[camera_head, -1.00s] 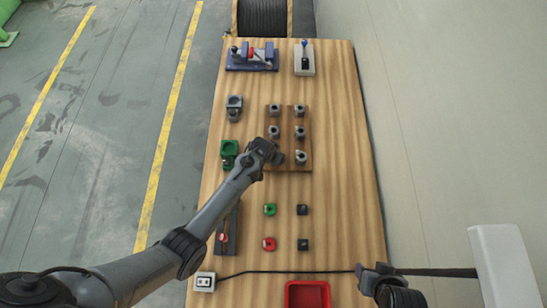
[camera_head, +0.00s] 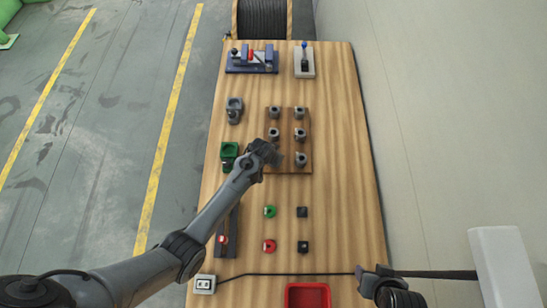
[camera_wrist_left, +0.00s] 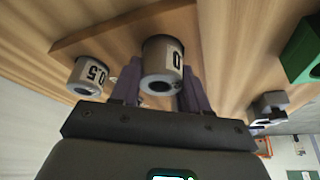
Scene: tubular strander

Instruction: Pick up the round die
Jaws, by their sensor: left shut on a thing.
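The die between my left fingers is a grey metal cylinder (camera_wrist_left: 162,68) with a dark bore and a white label, partly legible. My left gripper (camera_head: 274,156) is at the lower left of the brown wooden die board (camera_head: 303,167). In the left wrist view its two dark fingers (camera_wrist_left: 160,88) are shut on the die's sides. I cannot tell whether the die is clear of the board. A neighbouring grey die (camera_wrist_left: 88,77) is labelled 0.5. Several other dies, such as the one at the upper right (camera_head: 300,112), stand on the board. My right gripper (camera_head: 374,272) is near the table's right edge.
A green holder (camera_head: 229,151) and a grey fixture (camera_head: 234,110) stand left of the board. Green (camera_head: 269,211) and red (camera_head: 268,246) buttons, black blocks and a red tray (camera_head: 307,296) are nearer. The wooden table is bare right of the board.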

